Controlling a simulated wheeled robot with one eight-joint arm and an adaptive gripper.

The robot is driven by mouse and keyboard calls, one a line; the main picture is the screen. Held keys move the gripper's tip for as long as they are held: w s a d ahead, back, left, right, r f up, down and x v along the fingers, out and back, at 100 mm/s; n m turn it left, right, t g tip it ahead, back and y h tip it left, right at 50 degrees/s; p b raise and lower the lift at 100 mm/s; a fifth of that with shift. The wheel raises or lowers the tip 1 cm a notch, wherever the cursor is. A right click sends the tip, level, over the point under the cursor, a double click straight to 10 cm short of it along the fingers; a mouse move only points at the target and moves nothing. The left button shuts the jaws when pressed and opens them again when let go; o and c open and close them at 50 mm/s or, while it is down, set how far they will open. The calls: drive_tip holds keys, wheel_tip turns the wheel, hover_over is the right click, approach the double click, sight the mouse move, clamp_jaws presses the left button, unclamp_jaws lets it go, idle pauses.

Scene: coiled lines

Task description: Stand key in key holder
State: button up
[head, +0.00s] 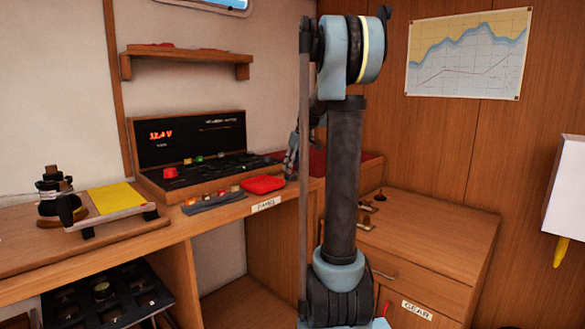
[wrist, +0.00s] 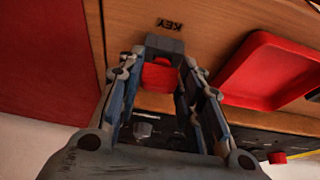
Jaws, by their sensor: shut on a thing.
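In the wrist view my gripper (wrist: 163,72) has its fingers on either side of a red piece (wrist: 158,75), which I take to be the key's red part; it is held between the fingertips. A small dark grey block (wrist: 164,43), likely the key holder, lies just beyond the fingertips, beside an upside-down KEY label (wrist: 170,23) on the wood. Whether the key touches the block or is in it, I cannot tell. In the head view my gripper (head: 291,155) is above the right part of the desk, partly hidden by my arm; key and holder cannot be made out there.
A red tray (head: 263,184) sits on the desk (head: 225,208), close right of the fingers in the wrist view (wrist: 278,72). A black switch panel (head: 190,140) stands behind. A wooden cabinet (head: 440,225) is at the right.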

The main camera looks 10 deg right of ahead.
drive_tip(key=shift+f, duration=0.3)
idle(0.5)
drive_tip(key=o, duration=1)
drive_tip(key=shift+c, duration=0.2)
drive_tip(key=v, duration=1.1)
drive_tip(key=shift+r, duration=0.4)
drive_tip(key=shift+s, duration=0.1)
